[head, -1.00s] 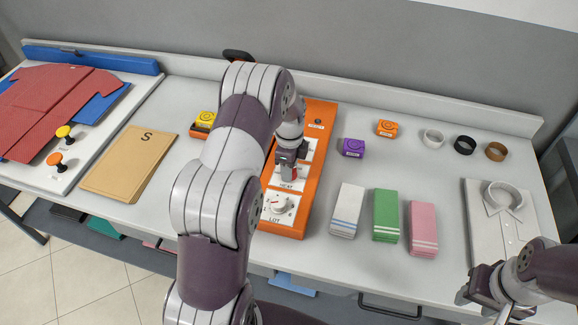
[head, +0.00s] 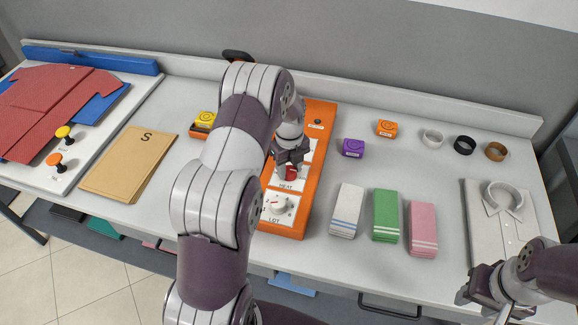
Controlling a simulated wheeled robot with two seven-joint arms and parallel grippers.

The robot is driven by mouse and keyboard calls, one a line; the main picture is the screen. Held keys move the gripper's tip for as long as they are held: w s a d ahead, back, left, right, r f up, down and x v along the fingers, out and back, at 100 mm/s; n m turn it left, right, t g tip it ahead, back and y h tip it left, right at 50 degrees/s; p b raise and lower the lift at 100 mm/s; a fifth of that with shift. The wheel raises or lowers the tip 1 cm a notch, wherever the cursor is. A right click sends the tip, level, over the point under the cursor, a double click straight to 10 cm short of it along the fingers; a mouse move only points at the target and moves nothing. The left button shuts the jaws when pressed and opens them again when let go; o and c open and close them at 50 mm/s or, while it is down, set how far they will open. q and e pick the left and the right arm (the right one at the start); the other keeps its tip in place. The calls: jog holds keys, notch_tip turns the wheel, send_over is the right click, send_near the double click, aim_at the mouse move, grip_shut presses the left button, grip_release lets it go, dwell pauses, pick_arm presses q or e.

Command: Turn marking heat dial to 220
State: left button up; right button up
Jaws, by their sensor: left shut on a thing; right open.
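The orange marking machine (head: 318,175) stands in the middle of the counter, with white dial panels on its top. The panel marked HEAT carries a red-marked dial (head: 291,172). My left gripper (head: 290,165) points down over this dial and is shut on it, covering most of it. The dial's numbers and pointer setting cannot be read. My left arm hides the machine's left side. My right gripper (head: 482,290) is open and empty at the lower right, near the folded shirt.
White, green (head: 386,215) and pink (head: 422,228) stacks lie right of the machine. A folded white shirt (head: 494,230) lies at right. A brown envelope stack (head: 130,160) lies at left.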

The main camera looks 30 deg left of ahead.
aim_at(290, 170)
pick_arm(q)
jog(key=shift+d+m, duration=0.1)
jog(key=shift+m, duration=0.2)
jog(key=o, duration=1.1)
jog(key=shift+c, duration=0.2)
notch_tip(290, 170, up, 13)
jog(key=shift+f, duration=0.15)
